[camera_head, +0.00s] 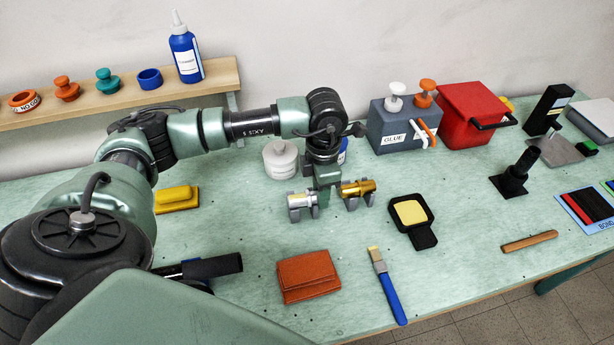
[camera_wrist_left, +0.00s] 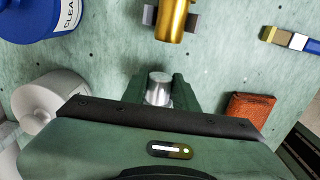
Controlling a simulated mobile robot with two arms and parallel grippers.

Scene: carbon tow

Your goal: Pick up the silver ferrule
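The silver ferrule (camera_head: 299,201) lies in a small grey cradle on the green bench. My left gripper (camera_head: 319,191) is lowered right at it. In the left wrist view the silver ferrule (camera_wrist_left: 158,87) shows between the two green fingers (camera_wrist_left: 159,94). The fingers are very close to its sides; whether they touch it I cannot tell. Its lower part is hidden by my gripper body. A gold ferrule (camera_head: 356,188) rests in a similar cradle just to the right, and it also shows in the left wrist view (camera_wrist_left: 176,18). My right gripper is not in view.
A white lidded jar (camera_head: 281,160) stands close behind my gripper. An orange-brown wallet (camera_head: 308,276), a blue-handled brush (camera_head: 387,286) and a black tray with a yellow pad (camera_head: 410,213) lie in front and to the right. A grey glue box (camera_head: 391,131) stands behind.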

